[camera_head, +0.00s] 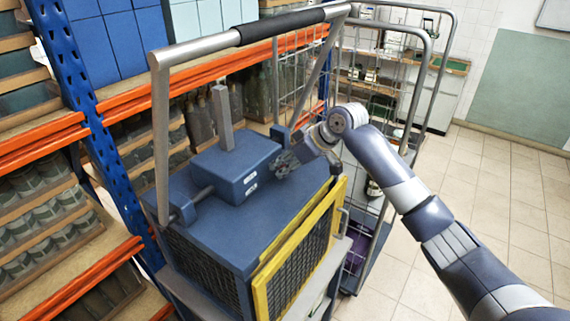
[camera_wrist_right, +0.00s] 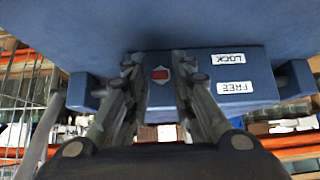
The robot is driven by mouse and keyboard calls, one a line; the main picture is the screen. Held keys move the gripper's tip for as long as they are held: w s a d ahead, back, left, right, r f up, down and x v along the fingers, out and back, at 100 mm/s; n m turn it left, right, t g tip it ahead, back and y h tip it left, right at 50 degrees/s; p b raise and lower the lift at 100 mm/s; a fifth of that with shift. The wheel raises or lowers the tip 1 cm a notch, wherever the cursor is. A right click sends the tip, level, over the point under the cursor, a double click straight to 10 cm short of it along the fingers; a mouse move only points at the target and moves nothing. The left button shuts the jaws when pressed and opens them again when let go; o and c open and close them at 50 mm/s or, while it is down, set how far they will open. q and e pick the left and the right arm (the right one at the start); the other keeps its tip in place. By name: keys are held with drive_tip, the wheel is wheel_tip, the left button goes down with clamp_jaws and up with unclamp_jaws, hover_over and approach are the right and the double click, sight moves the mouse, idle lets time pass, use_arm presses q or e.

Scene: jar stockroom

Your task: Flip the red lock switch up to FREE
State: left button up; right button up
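In the head view the right gripper (camera_head: 284,152) is close to the right side of the blue box (camera_head: 235,165), which bears a grey upright lever (camera_head: 222,118). The switch is hidden there. My left gripper is not in view.
The box stands on a blue cart (camera_head: 290,205) with a yellow frame (camera_head: 300,240) and a grey push handle (camera_head: 195,52). Shelves of jars with orange beams (camera_head: 100,270) stand at left. A wire trolley (camera_head: 425,80) is behind. Tiled floor (camera_head: 490,210) is clear at right.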

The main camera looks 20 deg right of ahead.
drive_tip(key=v, duration=1.2)
drive_tip(key=shift+f, duration=0.1)
idle(0.4)
